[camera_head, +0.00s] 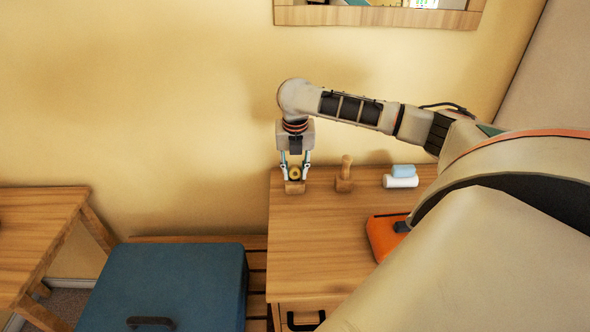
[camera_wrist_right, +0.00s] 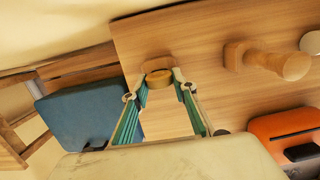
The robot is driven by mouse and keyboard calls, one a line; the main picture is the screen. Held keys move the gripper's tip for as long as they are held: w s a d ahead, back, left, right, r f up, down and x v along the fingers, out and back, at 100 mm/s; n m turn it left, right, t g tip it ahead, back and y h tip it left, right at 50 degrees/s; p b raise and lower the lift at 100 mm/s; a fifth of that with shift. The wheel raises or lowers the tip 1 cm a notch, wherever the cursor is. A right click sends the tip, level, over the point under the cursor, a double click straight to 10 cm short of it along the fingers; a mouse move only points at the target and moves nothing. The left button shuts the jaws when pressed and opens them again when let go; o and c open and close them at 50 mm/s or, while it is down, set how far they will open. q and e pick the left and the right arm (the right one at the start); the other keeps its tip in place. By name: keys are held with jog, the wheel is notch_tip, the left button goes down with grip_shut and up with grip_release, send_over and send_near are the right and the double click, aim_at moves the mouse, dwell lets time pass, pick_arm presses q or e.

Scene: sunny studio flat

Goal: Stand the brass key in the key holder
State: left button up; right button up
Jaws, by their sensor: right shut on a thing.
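The brass key (camera_head: 295,172) shows as a round golden head between the fingertips of my right gripper (camera_head: 296,175). The gripper points down, shut on the key. The key holder, a small wooden block (camera_head: 295,188), is directly below the key at the table's left back edge. The key's lower part is hidden, and I cannot tell whether it is in the block. In the right wrist view the key head (camera_wrist_right: 159,79) also sits between the green-sided fingers (camera_wrist_right: 160,84). My left gripper is not in view.
A wooden peg-like piece (camera_head: 344,176) stands just right of the holder on the wooden table (camera_head: 320,235). Farther right are a light blue block (camera_head: 403,171) on a white roll (camera_head: 401,182) and an orange case (camera_head: 383,238). A blue box (camera_head: 170,285) is at the lower left.

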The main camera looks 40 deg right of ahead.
jog(key=shift+f, duration=0.45)
dwell(0.9)
jog(key=shift+s+f, duration=0.15)
jog(key=shift+f, duration=0.1)
dwell(0.7)
jog(key=o, duration=1.1)
jog(key=shift+o, duration=0.2)
jog(key=o, duration=0.5)
jog(key=shift+r, duration=0.15)
jog(key=shift+s+a+r, duration=0.15)
jog(key=shift+r, duration=1.55)
jog(key=shift+s+a+r, duration=0.1)
jog(key=shift+a+r, duration=0.05)
jog(key=shift+r, duration=1.55)
